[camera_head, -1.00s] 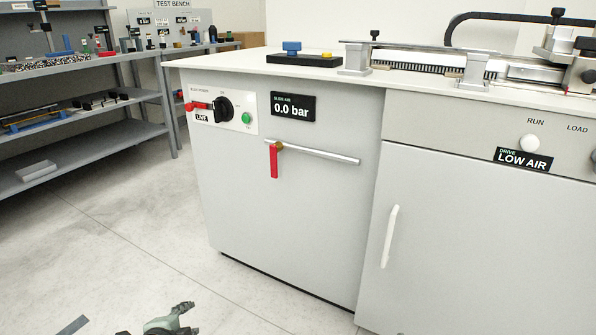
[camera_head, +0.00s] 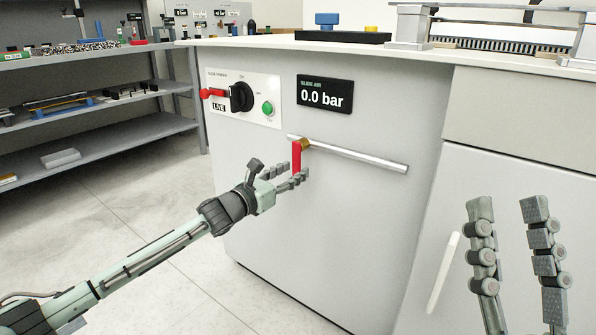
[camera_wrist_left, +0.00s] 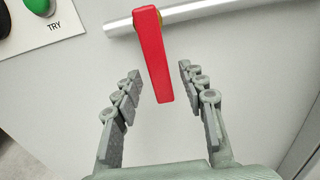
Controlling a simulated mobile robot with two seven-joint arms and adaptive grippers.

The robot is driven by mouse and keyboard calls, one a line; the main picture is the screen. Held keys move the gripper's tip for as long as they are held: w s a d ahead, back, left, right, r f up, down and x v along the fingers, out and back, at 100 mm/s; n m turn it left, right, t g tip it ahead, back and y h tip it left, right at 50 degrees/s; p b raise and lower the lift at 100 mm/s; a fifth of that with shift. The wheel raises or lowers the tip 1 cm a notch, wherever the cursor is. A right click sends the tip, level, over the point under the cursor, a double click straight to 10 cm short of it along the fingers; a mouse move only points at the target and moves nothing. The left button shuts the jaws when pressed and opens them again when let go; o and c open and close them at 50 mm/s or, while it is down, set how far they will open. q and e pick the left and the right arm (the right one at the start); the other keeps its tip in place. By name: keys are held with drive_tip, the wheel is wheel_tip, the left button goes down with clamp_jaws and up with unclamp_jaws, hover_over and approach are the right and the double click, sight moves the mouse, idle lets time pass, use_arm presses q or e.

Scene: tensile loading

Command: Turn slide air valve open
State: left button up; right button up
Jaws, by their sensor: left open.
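The slide air valve has a red lever handle (camera_head: 296,160) that hangs down from a brass fitting (camera_head: 304,144) on a horizontal metal pipe (camera_head: 355,156) on the cabinet front. The display (camera_head: 325,93) above reads "SLIDE AIR 0.0 bar". My left gripper (camera_head: 295,178) is open at the lever's lower part. In the left wrist view, the red lever (camera_wrist_left: 154,60) points down between the two open fingers (camera_wrist_left: 157,92), with visible gaps on both sides. My right gripper (camera_head: 508,215) is open and empty in front of the right cabinet door, fingers pointing up.
Left of the display is a panel with a black rotary knob (camera_head: 241,96), a red padlock-like piece (camera_head: 212,93) and a green button (camera_head: 268,108). A white door handle (camera_head: 443,272) is near my right gripper. Shelves (camera_head: 100,139) stand at left; open floor lies between.

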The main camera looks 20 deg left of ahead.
use_arm(q)
drive_tip(key=shift+x, duration=1.2)
drive_tip(key=shift+c, duration=0.2)
clamp_jaws()
